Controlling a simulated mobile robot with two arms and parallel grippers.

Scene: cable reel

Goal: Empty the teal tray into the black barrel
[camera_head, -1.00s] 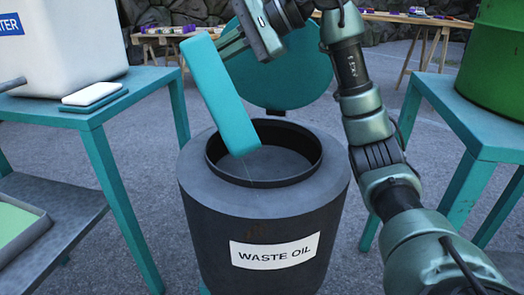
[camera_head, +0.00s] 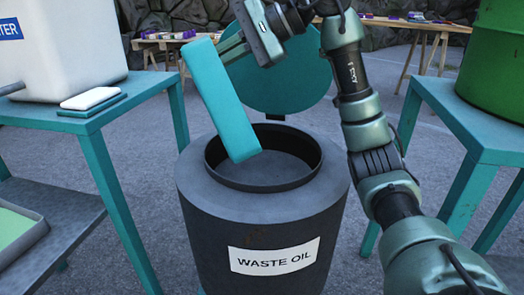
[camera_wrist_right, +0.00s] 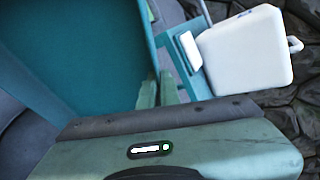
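The teal tray (camera_head: 221,98) is tilted steeply, with its lower end over the open mouth of the black barrel (camera_head: 265,220), which is labelled "WASTE OIL". Its underside and side face the head camera, so its inside is hidden there. No stream shows below it. My right gripper (camera_head: 232,47) is shut on the tray's upper edge. In the right wrist view the tray (camera_wrist_right: 85,45) fills the upper left, with the gripper fingers (camera_wrist_right: 162,93) at its edge. My left gripper is in neither view.
The barrel's teal round lid (camera_head: 290,85) stands open behind its mouth. A teal table (camera_head: 105,115) at left bears a white container (camera_head: 70,50) and a sponge-like white block (camera_head: 90,98). A green drum (camera_head: 495,60) stands on a teal stand at right.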

